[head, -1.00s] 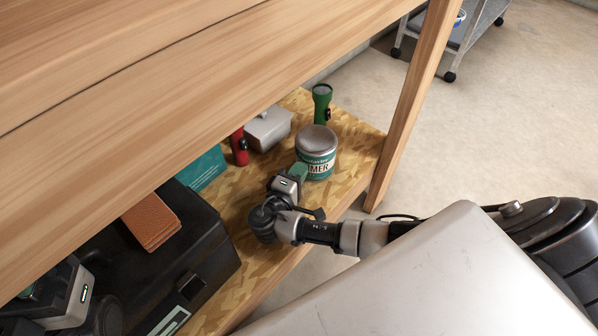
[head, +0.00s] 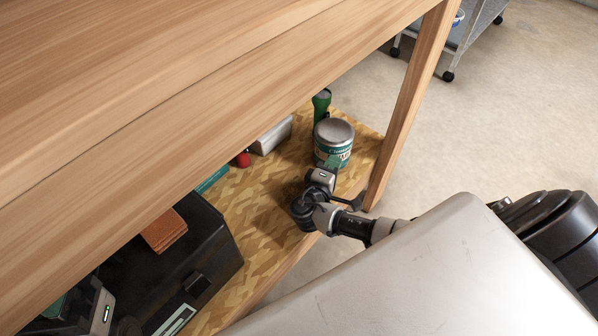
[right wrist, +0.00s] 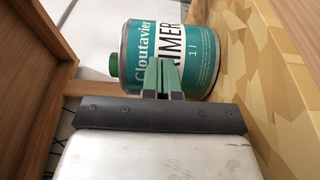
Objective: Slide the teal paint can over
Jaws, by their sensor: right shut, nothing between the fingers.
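The teal paint can (head: 333,152), with a white band and a grey lid, stands upright on the lower shelf near its right end. In the right wrist view the can (right wrist: 205,60) shows its "Cloutavier" and "PRIMER" lettering sideways. My right gripper (head: 333,166) is at the can's near side. Its green fingers (right wrist: 164,75) are shut together with nothing between them, tips against or very close to the can's wall. My left gripper (head: 88,305) is partly in view at the lower left; its fingertips cannot be made out.
A green flashlight (head: 321,103) stands behind the can. A grey box (head: 273,136) and a red object (head: 243,160) are to the left. A black toolbox (head: 185,265) fills the shelf's left part. The wooden leg (head: 407,110) stands to the right; the upper board (head: 200,110) overhangs.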

